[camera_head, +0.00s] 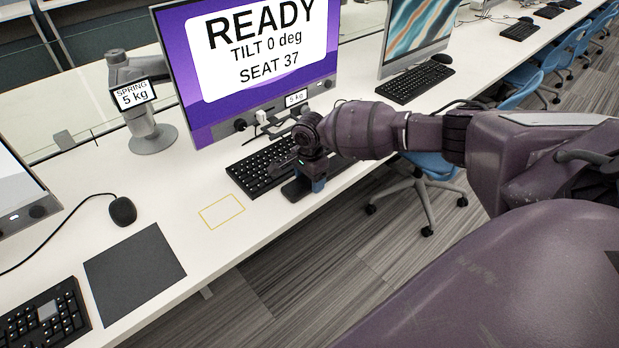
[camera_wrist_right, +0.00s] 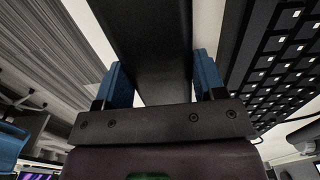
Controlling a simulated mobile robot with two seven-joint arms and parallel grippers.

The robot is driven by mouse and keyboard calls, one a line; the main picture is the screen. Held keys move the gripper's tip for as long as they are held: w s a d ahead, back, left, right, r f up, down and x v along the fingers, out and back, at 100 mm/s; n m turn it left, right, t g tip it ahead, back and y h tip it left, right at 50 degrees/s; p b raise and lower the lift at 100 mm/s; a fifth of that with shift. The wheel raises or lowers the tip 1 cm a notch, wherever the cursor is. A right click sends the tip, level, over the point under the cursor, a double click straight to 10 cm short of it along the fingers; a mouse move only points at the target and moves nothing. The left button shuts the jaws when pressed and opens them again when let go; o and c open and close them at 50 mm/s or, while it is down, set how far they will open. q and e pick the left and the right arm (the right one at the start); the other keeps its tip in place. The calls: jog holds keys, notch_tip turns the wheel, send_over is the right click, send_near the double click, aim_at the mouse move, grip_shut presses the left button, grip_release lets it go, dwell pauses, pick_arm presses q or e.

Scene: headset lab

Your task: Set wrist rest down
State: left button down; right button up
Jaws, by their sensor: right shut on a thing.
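The wrist rest is a long black padded bar. In the head view its dark end (camera_head: 293,190) shows along the desk's front edge, just in front of the keyboard (camera_head: 258,166). My right gripper (camera_head: 318,184) is over it, pointing down. In the right wrist view the wrist rest (camera_wrist_right: 150,45) runs between the two blue fingers of my right gripper (camera_wrist_right: 164,82), which is shut on it. The keyboard (camera_wrist_right: 275,70) lies beside it there. I cannot tell whether the bar touches the desk. My left gripper is not in view.
A monitor (camera_head: 250,60) on an arm stands behind the keyboard. A yellow outlined rectangle (camera_head: 222,211) is on the bare white desk to the left. Farther left are a dark mat (camera_head: 133,272) and a mouse (camera_head: 123,211). A blue chair (camera_head: 432,165) stands at the desk's front.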

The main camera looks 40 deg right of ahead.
jog(key=o, duration=0.9)
jog(key=shift+f, duration=0.1)
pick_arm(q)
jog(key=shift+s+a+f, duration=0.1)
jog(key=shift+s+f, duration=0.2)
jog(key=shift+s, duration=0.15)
pick_arm(e)
jog(key=shift+o, duration=0.7)
